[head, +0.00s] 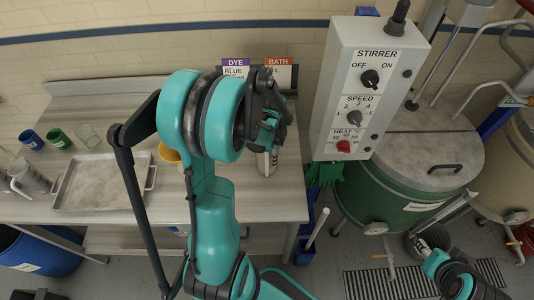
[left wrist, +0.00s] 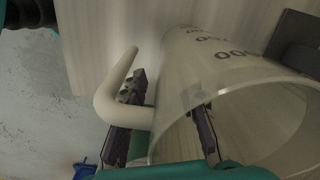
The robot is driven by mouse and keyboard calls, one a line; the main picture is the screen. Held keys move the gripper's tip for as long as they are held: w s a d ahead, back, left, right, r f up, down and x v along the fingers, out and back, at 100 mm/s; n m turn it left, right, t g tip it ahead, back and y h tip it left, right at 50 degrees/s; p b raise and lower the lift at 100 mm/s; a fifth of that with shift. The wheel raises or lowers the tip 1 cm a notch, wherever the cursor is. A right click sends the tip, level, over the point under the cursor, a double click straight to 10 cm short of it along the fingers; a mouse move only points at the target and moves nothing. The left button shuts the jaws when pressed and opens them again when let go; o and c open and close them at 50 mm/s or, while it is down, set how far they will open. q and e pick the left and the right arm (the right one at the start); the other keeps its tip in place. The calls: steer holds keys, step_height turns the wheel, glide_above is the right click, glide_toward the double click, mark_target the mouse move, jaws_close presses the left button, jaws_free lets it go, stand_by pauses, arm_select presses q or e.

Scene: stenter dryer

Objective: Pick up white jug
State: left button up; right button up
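The white jug (head: 267,162) stands near the right end of the metal table, mostly hidden in the head view by my left arm and gripper. In the left wrist view the jug (left wrist: 222,62) fills the right side, with dark printed marks, its open mouth towards the camera and its curved handle (left wrist: 118,88) at the left. My left gripper (head: 268,128) is at the jug. Its fingers (left wrist: 165,125) are apart, one beside the handle and one at the mouth rim, with handle and wall between them; firm contact cannot be told. My right gripper (head: 430,248) is low at the right, fingers unclear.
A metal tray (head: 103,207), a blue cup (head: 31,139), a green cup (head: 59,138), a clear beaker (head: 89,136) and a grey jug (head: 32,177) are on the table's left. A yellow cup (head: 168,153) is beside my arm. The stirrer box (head: 365,85) and green vat (head: 385,195) stand right.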

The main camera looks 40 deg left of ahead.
arm_select(q)
steer(key=shift+s, duration=0.1)
steer(key=c, duration=0.3)
jaws_close()
steer(key=shift+r, duration=0.2)
